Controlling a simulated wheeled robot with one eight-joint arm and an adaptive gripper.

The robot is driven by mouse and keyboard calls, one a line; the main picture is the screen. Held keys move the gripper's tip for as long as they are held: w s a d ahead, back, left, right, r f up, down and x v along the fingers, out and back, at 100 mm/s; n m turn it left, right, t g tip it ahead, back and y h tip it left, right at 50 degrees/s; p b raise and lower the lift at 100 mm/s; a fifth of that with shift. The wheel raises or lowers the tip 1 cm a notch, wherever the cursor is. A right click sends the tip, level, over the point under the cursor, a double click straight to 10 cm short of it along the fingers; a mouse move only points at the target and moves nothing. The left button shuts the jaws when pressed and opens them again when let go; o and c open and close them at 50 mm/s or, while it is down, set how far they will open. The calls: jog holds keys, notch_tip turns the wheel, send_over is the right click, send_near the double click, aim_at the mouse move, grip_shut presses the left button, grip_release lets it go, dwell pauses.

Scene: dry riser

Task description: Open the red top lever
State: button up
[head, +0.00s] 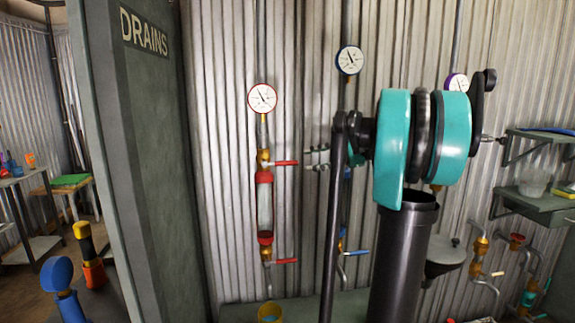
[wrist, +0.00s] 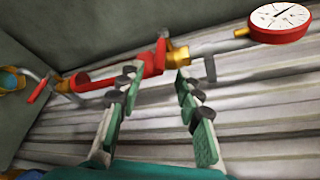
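The red top lever (head: 286,163) sticks out to the right, roughly level, from a brass valve (head: 264,160) above a red-capped sight tube (head: 265,205) on the wall. In the wrist view the red top lever (wrist: 160,54) appears beside the brass fitting (wrist: 178,57), beyond my fingertips. My gripper (head: 317,157) is just right of the lever's end in the head view, partly hidden by my arm. In the wrist view my gripper (wrist: 158,82) is open, with a clear gap between its green-padded fingers and nothing held. Contact with the lever is not visible.
A lower red lever (head: 285,261) sits below the tube. A red-rimmed gauge (head: 262,98) is above the valve. A blue lever (head: 356,252) is on the neighbouring pipe. A grey DRAINS panel (head: 150,150) stands to the left. Shelves (head: 540,200) are at the right.

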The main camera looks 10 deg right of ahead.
aim_at(295, 163)
jog(key=x, duration=0.8)
jog(key=shift+a+f, duration=0.15)
jog(key=shift+a, duration=0.25)
jog(key=shift+c, duration=0.3)
grip_shut()
